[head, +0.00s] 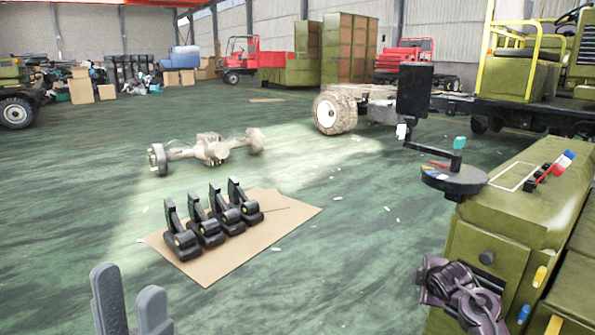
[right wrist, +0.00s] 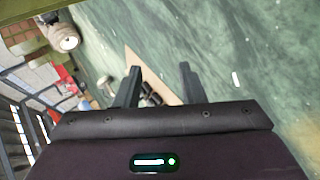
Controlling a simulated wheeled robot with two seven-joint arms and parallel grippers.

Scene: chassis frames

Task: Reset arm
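My left gripper (head: 127,280) shows at the bottom left of the head view. Its two grey fingers point up and stand apart with nothing between them. The rest of the left arm is out of view. My right gripper (right wrist: 160,70) shows in the right wrist view, with two dark fingers spread apart. Nothing is gripped between them; the floor and a brown sheet show beyond.
Several black brackets (head: 206,234) stand on a cardboard sheet (head: 240,262) on the green floor. An axle (head: 212,149) lies behind them. A truck chassis stands farther back. The floor right of the cardboard is mostly clear.

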